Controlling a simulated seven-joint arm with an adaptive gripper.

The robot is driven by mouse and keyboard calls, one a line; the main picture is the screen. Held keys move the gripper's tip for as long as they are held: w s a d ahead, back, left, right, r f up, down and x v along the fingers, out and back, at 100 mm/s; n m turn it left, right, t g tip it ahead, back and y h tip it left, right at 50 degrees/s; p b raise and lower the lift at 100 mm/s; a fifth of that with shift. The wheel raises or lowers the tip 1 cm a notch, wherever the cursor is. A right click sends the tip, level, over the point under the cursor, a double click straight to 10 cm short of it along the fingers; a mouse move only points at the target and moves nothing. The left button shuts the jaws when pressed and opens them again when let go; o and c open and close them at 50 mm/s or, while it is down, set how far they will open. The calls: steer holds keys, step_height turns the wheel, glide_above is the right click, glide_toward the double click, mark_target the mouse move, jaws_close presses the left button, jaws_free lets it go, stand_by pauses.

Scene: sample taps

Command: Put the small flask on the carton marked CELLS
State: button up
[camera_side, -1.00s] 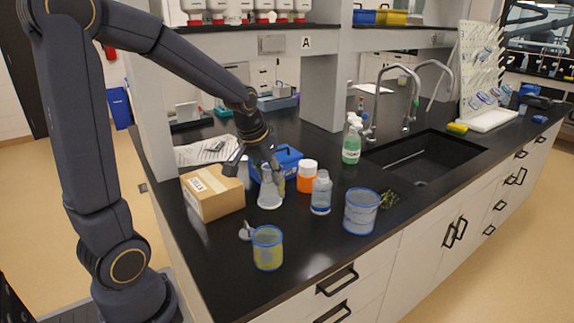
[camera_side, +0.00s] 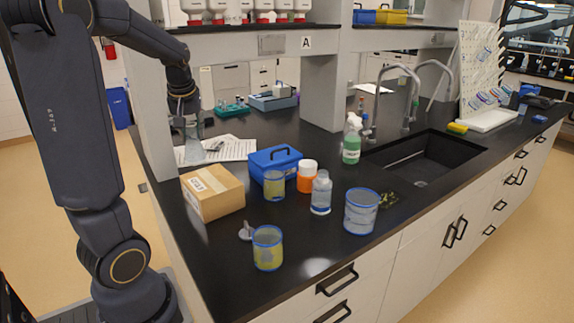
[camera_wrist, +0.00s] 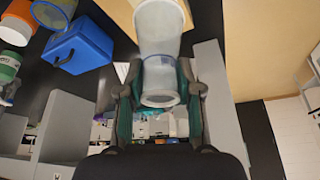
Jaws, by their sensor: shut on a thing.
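The small flask (camera_wrist: 158,25) is clear and conical, and its neck sits between the fingers of my gripper (camera_wrist: 160,82) in the wrist view. In the side view my gripper (camera_side: 189,122) is shut on the flask (camera_side: 194,148), raised at the left, behind the carton and near the grey shelf post. The carton (camera_side: 222,200) is a closed brown box with a white label, lying on the black bench; the label print is small. Its top looks bare, and the flask is not over it in the side view.
A blue case (camera_side: 262,162), a yellow-liquid beaker (camera_side: 274,187), an orange bottle (camera_side: 306,178) and a clear bottle (camera_side: 321,195) stand right of the carton. Another yellow-liquid beaker (camera_side: 267,250) is at the front. Papers (camera_side: 232,149) lie behind the carton. The grey shelf post (camera_side: 150,90) is close to my gripper.

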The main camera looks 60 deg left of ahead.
steer(key=shift+w+a+f, duration=0.7)
steer(key=shift+w+f, duration=0.05)
steer(key=shift+f, duration=0.85)
steer(key=shift+w+a+f, duration=0.7)
steer(key=shift+f, duration=0.85)
steer(key=shift+w+a+f, duration=0.7)
steer(key=shift+w+f, duration=0.05)
steer(key=shift+f, duration=0.85)
steer(key=shift+f, duration=0.15)
steer(key=o, duration=1.1)
steer(key=shift+c, duration=0.2)
